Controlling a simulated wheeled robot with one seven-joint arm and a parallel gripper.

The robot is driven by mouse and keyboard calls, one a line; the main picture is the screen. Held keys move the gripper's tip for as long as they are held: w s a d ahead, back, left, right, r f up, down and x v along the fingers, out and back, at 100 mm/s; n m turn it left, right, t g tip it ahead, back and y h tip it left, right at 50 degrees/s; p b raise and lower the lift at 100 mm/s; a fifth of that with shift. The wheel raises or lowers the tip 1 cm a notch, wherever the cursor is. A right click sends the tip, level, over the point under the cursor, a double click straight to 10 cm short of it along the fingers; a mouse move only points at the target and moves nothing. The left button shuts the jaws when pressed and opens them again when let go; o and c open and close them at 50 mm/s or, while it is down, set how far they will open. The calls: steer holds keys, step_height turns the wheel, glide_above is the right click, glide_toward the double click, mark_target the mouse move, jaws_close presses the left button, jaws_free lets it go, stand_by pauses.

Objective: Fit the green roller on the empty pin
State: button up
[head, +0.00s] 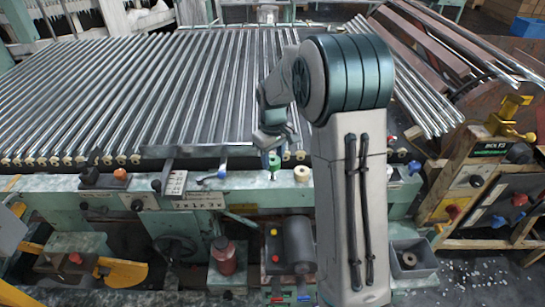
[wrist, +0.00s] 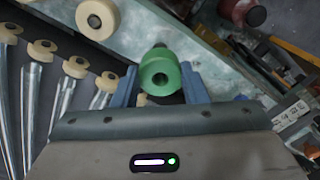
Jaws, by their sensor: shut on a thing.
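The green roller (wrist: 160,76) is held between the two blue fingers of my gripper (wrist: 159,88), with its round face and dark centre hole toward the wrist camera. In the head view the green roller (head: 274,161) shows small below my gripper (head: 272,144), above the pale green front rail. A cream roller (head: 301,173) sits on that rail just to the right; a large cream roller also shows at upper left in the wrist view (wrist: 96,18).
A switch box (head: 176,183) and a blue-handled lever (head: 217,175) stand to the left. A red bottle (head: 223,257) is below.

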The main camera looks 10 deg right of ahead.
mark_target(273, 168)
steer(key=shift+f+b, duration=1.65)
steer(key=shift+f, duration=0.7)
steer(key=o, duration=1.1)
steer(key=shift+c, duration=0.2)
step_height(273, 168, up, 14)
steer(key=shift+b, duration=0.35)
steer(key=shift+f, duration=0.1)
